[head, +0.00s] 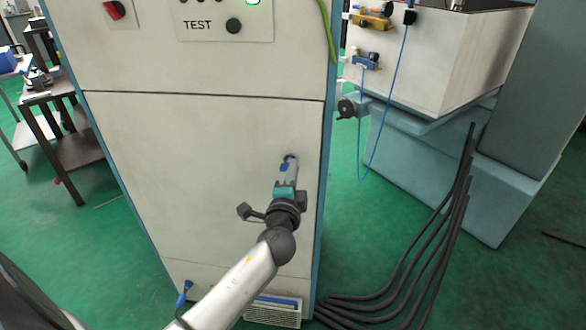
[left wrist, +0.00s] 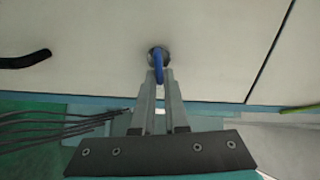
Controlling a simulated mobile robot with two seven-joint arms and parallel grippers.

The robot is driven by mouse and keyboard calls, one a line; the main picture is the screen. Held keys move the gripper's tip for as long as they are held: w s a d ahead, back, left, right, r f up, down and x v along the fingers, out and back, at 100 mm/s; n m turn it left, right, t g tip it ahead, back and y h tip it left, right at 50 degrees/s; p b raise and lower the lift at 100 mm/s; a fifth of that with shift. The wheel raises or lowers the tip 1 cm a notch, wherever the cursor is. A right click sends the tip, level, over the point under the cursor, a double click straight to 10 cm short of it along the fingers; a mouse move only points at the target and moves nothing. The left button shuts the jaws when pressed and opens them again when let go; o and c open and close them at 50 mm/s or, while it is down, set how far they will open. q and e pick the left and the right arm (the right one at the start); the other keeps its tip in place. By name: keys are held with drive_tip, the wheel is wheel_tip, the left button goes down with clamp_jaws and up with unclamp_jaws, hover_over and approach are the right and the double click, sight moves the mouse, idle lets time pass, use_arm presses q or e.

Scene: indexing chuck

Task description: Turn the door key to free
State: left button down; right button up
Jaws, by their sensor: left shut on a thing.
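The blue door key (head: 284,167) sits in a lock on the pale cabinet door (head: 190,180), near its right edge. In the left wrist view the key's blue bow (left wrist: 158,68) stands out from a round metal lock (left wrist: 153,54). My left gripper (head: 287,172) reaches up to the door, with its fingers shut on the key. In the left wrist view the left gripper (left wrist: 159,80) has both fingertips at the bow, which they partly hide. I cannot read any lock markings. My right gripper is in neither view.
A panel marked TEST (head: 222,22) with a dark knob and a green light is above the door. Black hoses (head: 440,230) lie and rise at the right. A machine (head: 440,60) stands behind them. A dark trolley (head: 80,150) is at the left. Green floor between is open.

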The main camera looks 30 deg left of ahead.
use_arm(q)
drive_tip(key=shift+f+m, duration=0.1)
drive_tip(key=shift+m, duration=0.7)
drive_tip(key=c, duration=0.9)
unclamp_jaws()
drive_tip(key=shift+c, duration=0.2)
drive_tip(key=v, duration=1.5)
drive_tip(key=shift+b, duration=0.45)
drive_tip(key=shift+s+d+f, duration=0.1)
